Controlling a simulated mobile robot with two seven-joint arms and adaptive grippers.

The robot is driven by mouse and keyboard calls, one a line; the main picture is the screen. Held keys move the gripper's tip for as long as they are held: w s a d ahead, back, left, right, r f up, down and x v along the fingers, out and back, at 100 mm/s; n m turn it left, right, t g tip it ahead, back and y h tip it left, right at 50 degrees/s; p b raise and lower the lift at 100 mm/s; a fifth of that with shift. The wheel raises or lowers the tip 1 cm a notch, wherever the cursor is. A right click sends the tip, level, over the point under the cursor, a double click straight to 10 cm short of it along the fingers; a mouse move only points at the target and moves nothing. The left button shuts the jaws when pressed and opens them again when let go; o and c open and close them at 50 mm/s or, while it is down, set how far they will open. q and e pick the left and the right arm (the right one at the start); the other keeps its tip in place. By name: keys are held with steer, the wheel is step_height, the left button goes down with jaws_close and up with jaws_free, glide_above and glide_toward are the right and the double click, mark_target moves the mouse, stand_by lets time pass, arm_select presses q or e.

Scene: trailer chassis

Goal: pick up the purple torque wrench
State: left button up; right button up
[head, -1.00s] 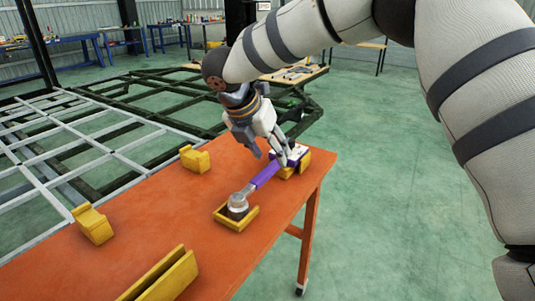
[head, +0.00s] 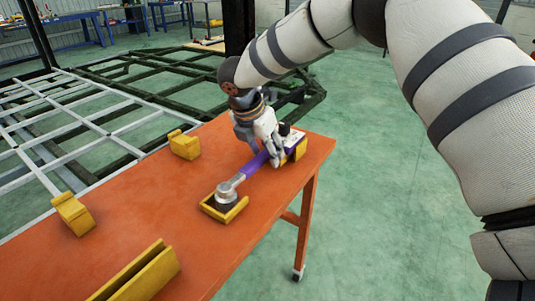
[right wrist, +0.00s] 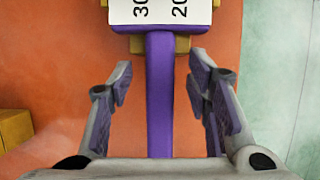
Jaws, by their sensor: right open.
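The purple torque wrench (head: 251,168) lies across yellow holders on the orange table. Its grey round head (head: 226,193) rests in the near yellow holder (head: 240,209), and its far end with a white numbered plate lies at the other holder (head: 300,150). My right gripper (head: 264,158) is down at the wrench's purple handle. In the right wrist view, the handle (right wrist: 160,95) runs between the two open fingers of my right gripper (right wrist: 160,92), with a gap on each side. The white plate (right wrist: 160,11) with numbers is at the top. My left gripper is not in view.
The orange table (head: 130,205) also carries yellow blocks (head: 73,213) at the left, another block (head: 184,144) behind, and a long yellow holder (head: 137,274) in front. A metal chassis frame (head: 80,120) stands behind the table. Green floor is clear to the right.

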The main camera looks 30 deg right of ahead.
steer(key=shift+d+f, duration=0.1)
steer(key=shift+f, duration=0.2)
steer(key=shift+r, duration=0.1)
jaws_close()
steer(key=shift+r, duration=0.1)
